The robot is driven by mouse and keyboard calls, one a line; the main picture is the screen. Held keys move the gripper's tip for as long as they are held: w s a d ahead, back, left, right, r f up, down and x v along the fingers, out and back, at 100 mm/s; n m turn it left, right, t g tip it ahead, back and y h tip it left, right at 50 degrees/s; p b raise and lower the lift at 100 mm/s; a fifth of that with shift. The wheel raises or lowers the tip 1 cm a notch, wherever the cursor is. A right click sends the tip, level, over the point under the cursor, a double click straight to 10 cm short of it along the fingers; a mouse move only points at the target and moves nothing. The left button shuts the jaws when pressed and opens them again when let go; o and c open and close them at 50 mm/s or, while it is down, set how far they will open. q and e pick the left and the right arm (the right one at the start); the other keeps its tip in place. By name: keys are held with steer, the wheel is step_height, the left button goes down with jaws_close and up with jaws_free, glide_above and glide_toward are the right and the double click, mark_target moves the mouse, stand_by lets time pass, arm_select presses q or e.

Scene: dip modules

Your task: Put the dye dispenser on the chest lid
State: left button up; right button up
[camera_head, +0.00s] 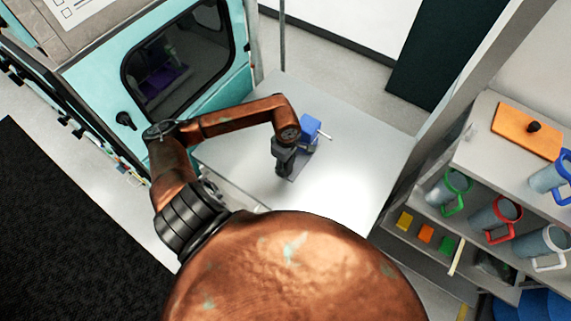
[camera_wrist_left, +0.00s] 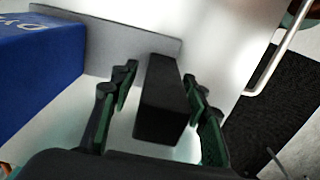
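The dye dispenser (camera_head: 311,127) is a blue box with a grey plate and a black block-shaped part beside it. In the left wrist view the dispenser's blue body (camera_wrist_left: 38,75) fills the left side, with part of its lettering showing. My left gripper (camera_head: 284,160) is at the dispenser's near left side, pointing down. In the wrist view its fingers (camera_wrist_left: 160,90) stand on either side of the black block (camera_wrist_left: 163,100), with a visible gap at the left finger. A large pale grey top (camera_head: 345,115) lies under the dispenser; I cannot tell whether it is the chest lid. My right gripper is not visible.
A teal cabinet (camera_head: 90,75) with a dark window stands at the left. Shelves at the right hold mugs (camera_head: 495,215), small coloured blocks (camera_head: 425,233) and an orange board (camera_head: 527,131). The pale top is clear around the dispenser. A bent metal handle (camera_wrist_left: 278,55) shows in the wrist view.

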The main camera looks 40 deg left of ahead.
arm_select(q)
steer(key=shift+r, duration=0.25)
step_height(320, 180, up, 12)
steer(key=b, duration=0.3)
steer(key=shift+f+b, duration=0.2)
steer(key=shift+b, duration=0.1)
steer(key=shift+s, duration=0.1)
